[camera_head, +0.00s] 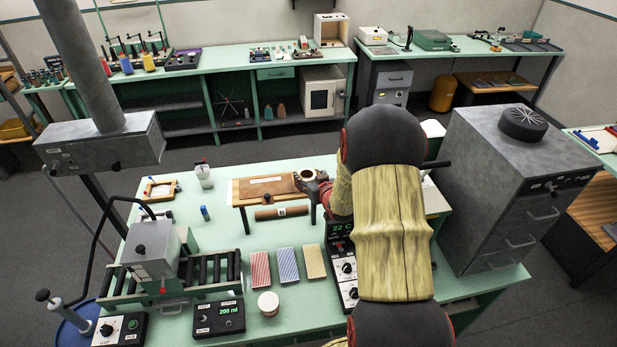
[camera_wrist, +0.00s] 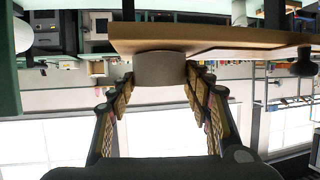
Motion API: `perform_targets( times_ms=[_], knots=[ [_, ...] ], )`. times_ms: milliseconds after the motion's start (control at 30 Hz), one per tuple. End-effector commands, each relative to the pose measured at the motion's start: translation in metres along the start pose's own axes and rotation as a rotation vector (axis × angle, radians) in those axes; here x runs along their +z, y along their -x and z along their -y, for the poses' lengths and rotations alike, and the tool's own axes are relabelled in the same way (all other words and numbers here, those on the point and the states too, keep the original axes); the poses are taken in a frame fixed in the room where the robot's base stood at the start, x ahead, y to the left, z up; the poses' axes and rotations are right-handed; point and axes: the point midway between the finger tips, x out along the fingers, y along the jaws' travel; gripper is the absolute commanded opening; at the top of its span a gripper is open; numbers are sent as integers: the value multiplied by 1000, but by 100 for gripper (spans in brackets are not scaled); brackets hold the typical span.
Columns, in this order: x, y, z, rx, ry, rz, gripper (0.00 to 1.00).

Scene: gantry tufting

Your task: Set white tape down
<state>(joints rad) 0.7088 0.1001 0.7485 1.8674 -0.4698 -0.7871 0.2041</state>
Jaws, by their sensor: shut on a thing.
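The white tape (camera_head: 308,174) shows as a pale ring at the right end of a low wooden stand (camera_head: 245,190). In the wrist view it is a pale grey roll (camera_wrist: 160,70) between my fingertips. My gripper (camera_head: 316,187) is shut on the tape, one finger on each side. In the wrist view the brown edge of the stand (camera_wrist: 230,40) lies right against the roll. I cannot tell whether the tape rests on the stand or hangs just above it. My arm hides part of the bench to the right.
A brown cylinder (camera_head: 281,212) lies under the stand's front edge. Red, blue and yellow striped pads (camera_head: 287,264) lie in front, with a white cup (camera_head: 268,303) nearby. A control box (camera_head: 343,268) stands close to my arm.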

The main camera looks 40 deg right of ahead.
Motion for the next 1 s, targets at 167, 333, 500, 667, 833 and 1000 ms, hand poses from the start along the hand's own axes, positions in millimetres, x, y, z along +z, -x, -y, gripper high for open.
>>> perform_targets(
  times_ms=[167,333,500,667,833,1000],
  knots=[
    [4,-2,0,0,0,0,24],
    [3,-1,0,0,0,1,59],
    [3,-1,0,0,0,1,68],
    [3,-1,0,0,0,1,68],
    [1,0,0,0,0,1,68],
    [-1,12,-1,2,0,-1,68]
  ],
)
